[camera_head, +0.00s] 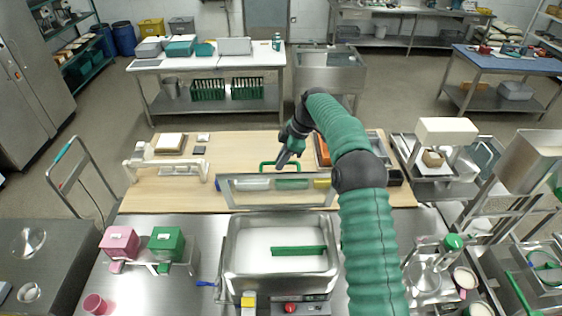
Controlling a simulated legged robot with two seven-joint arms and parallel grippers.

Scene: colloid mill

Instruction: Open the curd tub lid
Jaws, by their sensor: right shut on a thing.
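The curd tub (231,262) is a steel basin in the middle of the front counter, with white contents and a green bar (298,251) inside. Its lid (224,192), a pale frame with a see-through panel, stands raised along the tub's back edge, so the tub's mouth is uncovered. A green handle (263,168) rises from the lid's top edge. My right gripper (281,162) is at this handle, shut on it; the fingertips are small and partly hard to make out. My right arm reaches in over the tub's right side. My left gripper is not in view.
A wooden board (150,196) lies behind the tub. Pink (119,242) and green (166,243) boxes stand left of it. A control with a red knob (290,308) is in front. Steel machinery (428,276) crowds the right. The board's left front is fairly clear.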

